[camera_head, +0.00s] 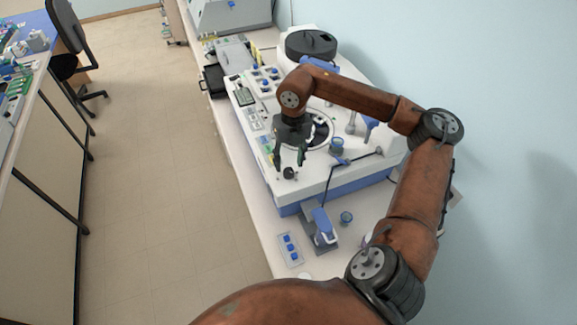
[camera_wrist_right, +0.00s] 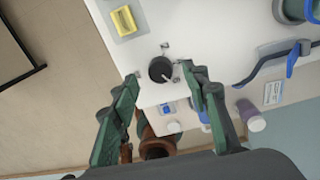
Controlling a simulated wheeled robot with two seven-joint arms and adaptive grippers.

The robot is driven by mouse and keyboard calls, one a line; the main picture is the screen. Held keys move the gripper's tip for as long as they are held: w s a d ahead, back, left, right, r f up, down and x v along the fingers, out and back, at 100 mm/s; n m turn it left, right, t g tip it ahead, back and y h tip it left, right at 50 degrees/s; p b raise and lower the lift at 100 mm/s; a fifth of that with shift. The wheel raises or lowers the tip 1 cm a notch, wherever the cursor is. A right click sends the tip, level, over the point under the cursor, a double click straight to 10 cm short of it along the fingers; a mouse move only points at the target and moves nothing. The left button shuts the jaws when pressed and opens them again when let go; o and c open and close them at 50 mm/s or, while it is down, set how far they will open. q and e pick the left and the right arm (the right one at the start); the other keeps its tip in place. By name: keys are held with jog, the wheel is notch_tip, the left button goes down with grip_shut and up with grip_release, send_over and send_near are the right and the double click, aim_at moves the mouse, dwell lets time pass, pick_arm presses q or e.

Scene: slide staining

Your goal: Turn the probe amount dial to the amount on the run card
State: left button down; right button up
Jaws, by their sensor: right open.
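The probe amount dial (camera_head: 290,173) is a small dark round knob on the near end of the white machine's top. In the right wrist view the dial (camera_wrist_right: 160,69) shows a pale pointer toward its lower right, with small marks around it too small to read. My right gripper (camera_head: 289,157) hangs just above the dial, pointing down. In the wrist view its green fingers (camera_wrist_right: 163,78) are spread apart, with the dial showing between the tips, and nothing is held. I cannot make out a readable run card. My left gripper is not in view.
The white machine (camera_head: 318,185) fills the counter beside the wall. A blue lever (camera_wrist_right: 293,60) lies right of the dial.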

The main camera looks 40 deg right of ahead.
aim_at(291, 169)
notch_tip(291, 169, up, 9)
jog(key=shift+d, duration=0.2)
jog(key=shift+s+f, duration=0.1)
jog(key=shift+s, duration=0.05)
dwell(0.4)
